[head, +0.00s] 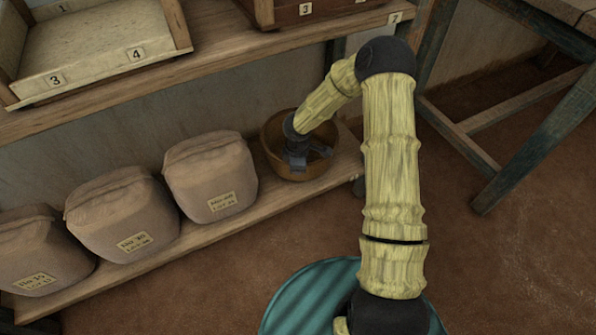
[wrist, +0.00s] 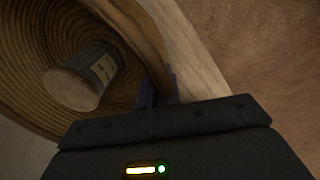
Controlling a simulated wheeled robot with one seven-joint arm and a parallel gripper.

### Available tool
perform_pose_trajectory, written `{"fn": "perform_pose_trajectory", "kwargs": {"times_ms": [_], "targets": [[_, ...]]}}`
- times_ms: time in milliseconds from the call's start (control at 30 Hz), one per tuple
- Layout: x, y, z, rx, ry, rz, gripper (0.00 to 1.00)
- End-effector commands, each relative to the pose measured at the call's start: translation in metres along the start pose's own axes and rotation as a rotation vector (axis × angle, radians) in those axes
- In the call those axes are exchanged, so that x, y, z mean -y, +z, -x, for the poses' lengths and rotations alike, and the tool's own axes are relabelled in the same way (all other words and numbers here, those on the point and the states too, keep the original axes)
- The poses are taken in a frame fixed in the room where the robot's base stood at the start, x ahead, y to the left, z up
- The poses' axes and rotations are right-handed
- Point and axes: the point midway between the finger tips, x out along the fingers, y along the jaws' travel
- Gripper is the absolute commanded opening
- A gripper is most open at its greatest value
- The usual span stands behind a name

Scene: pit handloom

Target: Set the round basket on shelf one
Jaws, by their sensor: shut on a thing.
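The round basket (head: 272,135), brown with a coiled wall, is at the right end of the lower shelf board (head: 250,205). Whether it rests on the board or hangs just above it I cannot tell. My gripper (head: 298,158) reaches down into it. In the wrist view the jaws (wrist: 160,95) are shut on the rim of the basket (wrist: 35,65). A small pale-topped cylinder with a label (wrist: 82,80) is inside the basket. The upper board carries a tag 2 (head: 394,17); no number shows on the lower board.
Several cloth sacks (head: 210,178) stand left of the basket, the nearest close by. Above, the upper shelf holds a tray (head: 95,55) and a wooden box (head: 300,12). A dark-legged table (head: 520,150) stands at right. The floor between is clear.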

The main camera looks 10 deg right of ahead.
Motion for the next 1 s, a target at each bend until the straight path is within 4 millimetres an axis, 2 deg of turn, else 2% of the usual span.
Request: {"fn": "perform_pose_trajectory", "kwargs": {"times_ms": [33,100,500,533,600,633,1000], "targets": [[0.0007,-0.0003,-0.0108,-0.001,0.001,0.001,0.00],[0.0007,-0.0004,-0.0140,-0.001,0.003,0.001,0.00],[0.0011,0.0001,-0.0162,0.000,0.003,0.001,0.00],[0.0017,0.0004,-0.0160,0.001,0.001,0.000,0.12],[0.0017,0.0004,-0.0158,0.001,0.001,0.000,0.26],[0.0017,0.0003,-0.0158,0.001,0.001,0.000,0.28],[0.0012,-0.0001,-0.0101,-0.001,0.001,0.000,0.28]]}}
